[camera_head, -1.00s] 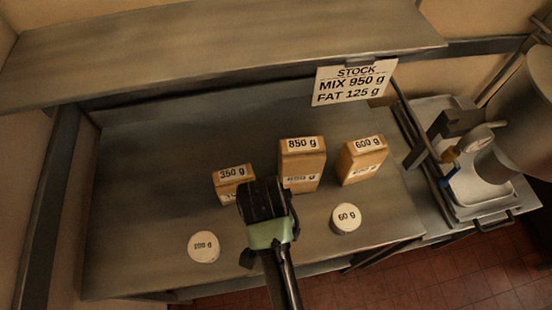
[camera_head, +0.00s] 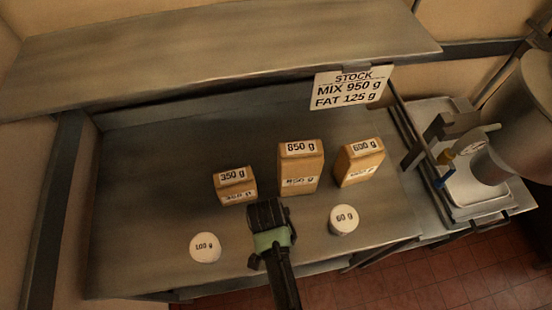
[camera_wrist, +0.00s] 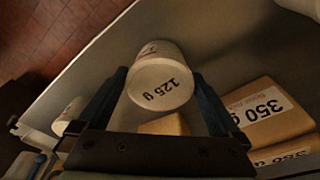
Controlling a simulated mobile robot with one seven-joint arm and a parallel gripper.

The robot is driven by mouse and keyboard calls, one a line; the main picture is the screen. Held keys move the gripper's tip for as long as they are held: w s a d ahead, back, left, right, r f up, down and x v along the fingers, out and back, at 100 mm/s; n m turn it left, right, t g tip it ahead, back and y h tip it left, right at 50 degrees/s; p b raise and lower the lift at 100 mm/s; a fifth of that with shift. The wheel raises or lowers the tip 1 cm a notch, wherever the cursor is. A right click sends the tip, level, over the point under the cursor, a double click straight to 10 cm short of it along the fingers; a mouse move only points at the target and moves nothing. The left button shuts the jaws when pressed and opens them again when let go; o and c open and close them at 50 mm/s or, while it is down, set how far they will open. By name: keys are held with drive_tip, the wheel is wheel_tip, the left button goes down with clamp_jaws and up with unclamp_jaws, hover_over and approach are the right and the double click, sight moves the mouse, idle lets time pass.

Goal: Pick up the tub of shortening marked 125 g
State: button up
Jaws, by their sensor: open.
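The white tub marked 125 g (camera_wrist: 161,86) shows in the wrist view, its round lid facing the camera. My gripper (camera_wrist: 160,94) is open, with one dark finger on each side of the tub. I cannot tell whether either finger touches it. In the head view my gripper (camera_head: 268,216) is low over the front middle of the steel table (camera_head: 140,190), and it hides the 125 g tub there.
A white tub (camera_head: 205,248), its label blurred, stands left of my gripper, and a 60 g tub (camera_head: 343,220) stands right. Behind are boxes marked 350 g (camera_head: 235,186), 850 g (camera_head: 300,168) and 600 g (camera_head: 359,162). A sign (camera_head: 348,88) reads MIX 950 g, FAT 125 g.

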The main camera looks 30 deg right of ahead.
drive_tip(key=shift+c, duration=0.2)
drive_tip(key=c, duration=1.1)
